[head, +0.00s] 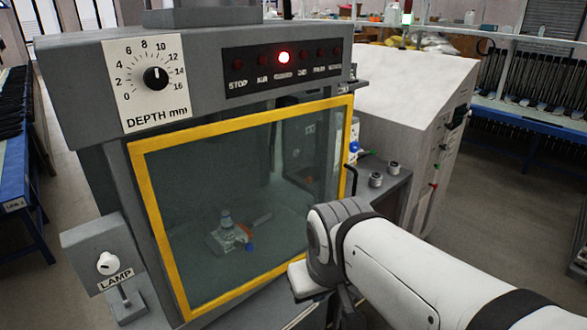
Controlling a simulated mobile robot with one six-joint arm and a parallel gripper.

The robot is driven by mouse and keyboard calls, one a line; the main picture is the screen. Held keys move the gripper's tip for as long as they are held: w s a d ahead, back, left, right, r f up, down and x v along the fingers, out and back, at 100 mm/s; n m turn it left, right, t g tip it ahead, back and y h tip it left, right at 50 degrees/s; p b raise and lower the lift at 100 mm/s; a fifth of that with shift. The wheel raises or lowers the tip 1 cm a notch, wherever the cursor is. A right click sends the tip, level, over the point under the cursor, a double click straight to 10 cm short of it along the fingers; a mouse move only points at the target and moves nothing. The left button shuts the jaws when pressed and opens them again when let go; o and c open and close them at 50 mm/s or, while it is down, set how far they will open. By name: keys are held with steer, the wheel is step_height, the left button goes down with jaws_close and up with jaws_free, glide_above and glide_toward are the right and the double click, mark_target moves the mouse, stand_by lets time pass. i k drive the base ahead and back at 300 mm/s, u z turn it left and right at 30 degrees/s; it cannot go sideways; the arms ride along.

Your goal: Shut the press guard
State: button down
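The press guard (240,118) is a clear panel in a yellow frame on the front of the grey press (90,75). It spans the front opening; I cannot tell whether its right edge sits flush or slightly out. A thin black handle (351,180) stands at its right edge. Through the panel I see a small grey fixture (222,238) with blue and orange parts. My white arm comes in from the lower right, its wrist in front of the guard's lower right corner. My gripper (347,316) is mostly hidden below the wrist and cut off by the bottom edge.
A depth dial (155,77) and a lamp panel (284,58) with one red light lit are above the guard. A lamp switch box (108,263) sticks out at lower left. A side shelf (385,190) with small round parts and a white cabinet (415,90) stand right.

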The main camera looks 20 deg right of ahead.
mark_target(137, 149)
steer(key=u, duration=1.1)
steer(key=k, duration=1.05)
steer(key=z, duration=0.85)
steer(key=i, duration=1)
steer(key=z, duration=0.05)
